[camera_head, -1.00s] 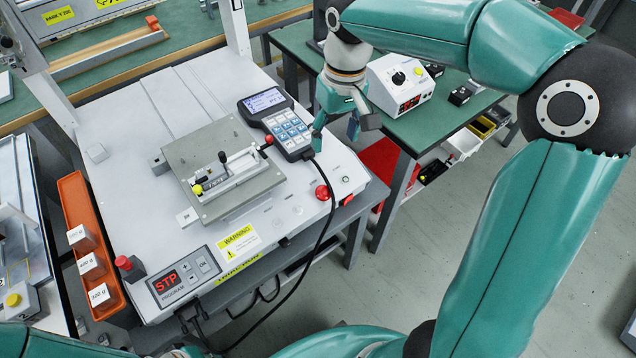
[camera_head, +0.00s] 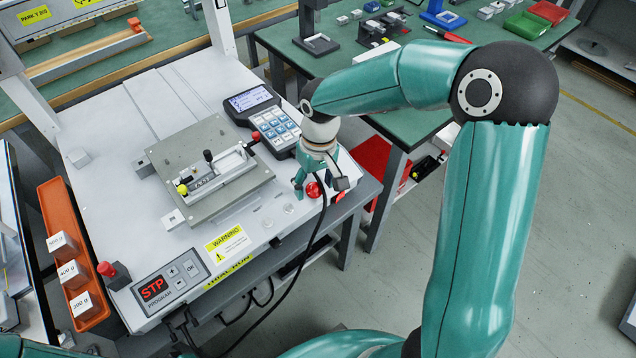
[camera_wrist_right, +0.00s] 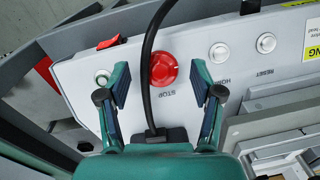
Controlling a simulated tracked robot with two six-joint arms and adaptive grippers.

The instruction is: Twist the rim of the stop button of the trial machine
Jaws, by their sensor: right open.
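The trial machine (camera_head: 110,160) is a pale bench with a grey plate and fixture on top. Its red round stop button (camera_head: 314,190) sits near the front right edge, partly hidden by my right gripper. In the right wrist view the stop button (camera_wrist_right: 164,68) lies above the word STOP. My right gripper (camera_head: 319,187) is open above it. In the right wrist view its fingers (camera_wrist_right: 160,78) stand on either side of the button, with gaps on both sides. I cannot tell how high the fingertips are. My left gripper is not in view.
A black cable (camera_wrist_right: 147,60) runs between the fingers, past the button's left edge. A keypad pendant (camera_head: 265,118) lies behind the gripper. White HOME (camera_wrist_right: 218,53) and RESET (camera_wrist_right: 266,43) buttons are to the right in the wrist view. The display (camera_head: 153,289) reads STP.

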